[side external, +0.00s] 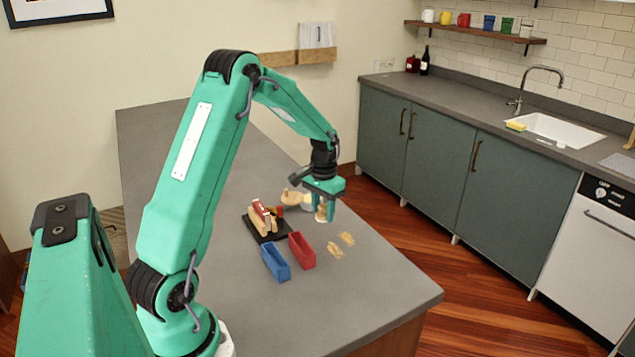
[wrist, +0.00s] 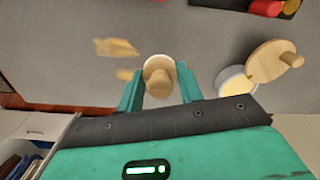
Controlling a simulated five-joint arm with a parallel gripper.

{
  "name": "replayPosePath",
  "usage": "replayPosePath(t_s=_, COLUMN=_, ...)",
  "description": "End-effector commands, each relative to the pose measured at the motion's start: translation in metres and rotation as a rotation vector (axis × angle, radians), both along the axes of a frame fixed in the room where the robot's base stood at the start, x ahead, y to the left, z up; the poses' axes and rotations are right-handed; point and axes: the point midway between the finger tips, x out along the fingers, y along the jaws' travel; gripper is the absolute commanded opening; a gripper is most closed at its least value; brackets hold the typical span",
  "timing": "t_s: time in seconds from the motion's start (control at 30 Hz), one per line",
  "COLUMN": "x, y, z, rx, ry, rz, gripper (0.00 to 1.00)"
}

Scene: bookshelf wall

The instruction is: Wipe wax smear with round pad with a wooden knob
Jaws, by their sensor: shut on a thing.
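The round pad with a wooden knob (wrist: 158,64) is between the fingers of my gripper (wrist: 159,82), which is shut on its knob. In the side view the pad (side external: 321,215) hangs upright below my gripper (side external: 322,204); I cannot tell whether it touches the counter. Two tan wax smears lie on the grey counter, apart from the pad. The nearer smear (side external: 335,250) and the farther smear (side external: 347,238) are right of the pad in the side view. In the wrist view they lie to its left, one larger (wrist: 115,47) and one smaller (wrist: 124,74).
A white tub (wrist: 236,80) with a wooden knobbed lid (wrist: 268,62) leaning on it stands near the pad. A black tray (side external: 284,230) holds several blocks or brushes. A red bin (side external: 302,250) and a blue bin (side external: 275,262) stand close. The counter's near end (side external: 370,295) is clear.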

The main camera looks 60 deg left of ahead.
Motion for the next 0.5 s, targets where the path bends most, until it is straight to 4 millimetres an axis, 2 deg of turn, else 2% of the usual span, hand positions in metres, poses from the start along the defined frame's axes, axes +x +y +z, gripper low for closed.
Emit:
replayPosePath(t_s=0.23, x=0.001, y=0.000, z=0.021, rx=0.001, ry=-0.002, rz=0.000, gripper=0.15)
replayPosePath(t_s=0.5, x=0.000, y=0.000, z=0.026, rx=0.000, ry=-0.001, rz=0.000, gripper=0.15)
